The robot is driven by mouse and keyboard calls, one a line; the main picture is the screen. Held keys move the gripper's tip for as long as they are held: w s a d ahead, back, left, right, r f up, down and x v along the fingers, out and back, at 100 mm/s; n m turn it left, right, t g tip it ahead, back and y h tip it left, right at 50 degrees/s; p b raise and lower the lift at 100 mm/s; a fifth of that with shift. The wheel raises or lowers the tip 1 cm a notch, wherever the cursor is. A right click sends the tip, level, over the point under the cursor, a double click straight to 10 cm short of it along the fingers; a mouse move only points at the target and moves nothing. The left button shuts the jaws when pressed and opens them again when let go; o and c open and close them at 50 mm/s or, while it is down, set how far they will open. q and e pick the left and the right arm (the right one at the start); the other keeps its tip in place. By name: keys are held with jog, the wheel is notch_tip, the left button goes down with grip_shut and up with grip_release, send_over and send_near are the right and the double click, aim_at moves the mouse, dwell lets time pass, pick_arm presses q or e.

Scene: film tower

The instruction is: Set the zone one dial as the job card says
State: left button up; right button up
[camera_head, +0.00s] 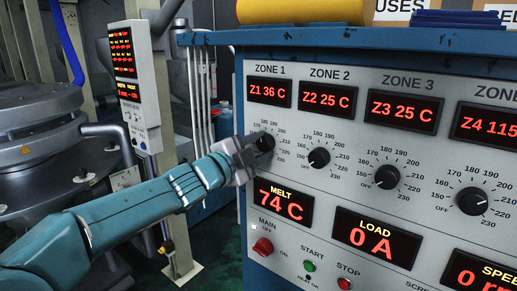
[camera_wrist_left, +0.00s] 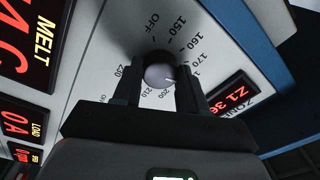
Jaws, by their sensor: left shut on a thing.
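The zone one dial (camera_head: 266,144) is a round dark knob on the grey panel, under the ZONE 1 display (camera_head: 269,91), which reads Z1 36 C. My left gripper (camera_head: 252,146) reaches it from the left and is shut on it. In the left wrist view the dial (camera_wrist_left: 158,75) sits between the two dark fingers (camera_wrist_left: 157,88). Its pale pointer mark faces the right finger, on the side of the 170 to 200 numbers. The finger hides part of that scale, so the exact setting cannot be read. I cannot make out a job card. My right gripper is not in view.
The zone 2 dial (camera_head: 319,158), zone 3 dial (camera_head: 387,177) and zone 4 dial (camera_head: 472,201) line the panel to the right. Below are the MELT display (camera_head: 284,204) at 74 C and a red main switch (camera_head: 263,246).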

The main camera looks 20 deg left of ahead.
pick_arm(q)
jog(key=m, duration=0.5)
jog(key=shift+f+m, duration=0.25)
jog(key=shift+m, duration=0.15)
dwell(0.4)
jog(key=o, duration=1)
jog(key=shift+s, duration=0.1)
jog(key=shift+o, duration=0.3)
jog(key=shift+r, duration=0.2)
jog(key=shift+s+a, duration=0.25)
jog(key=shift+s, duration=0.1)
jog(key=b+v, duration=0.1)
jog(key=v, duration=1.4)
jog(key=shift+s+b, duration=0.25)
jog(key=shift+b, duration=0.15)
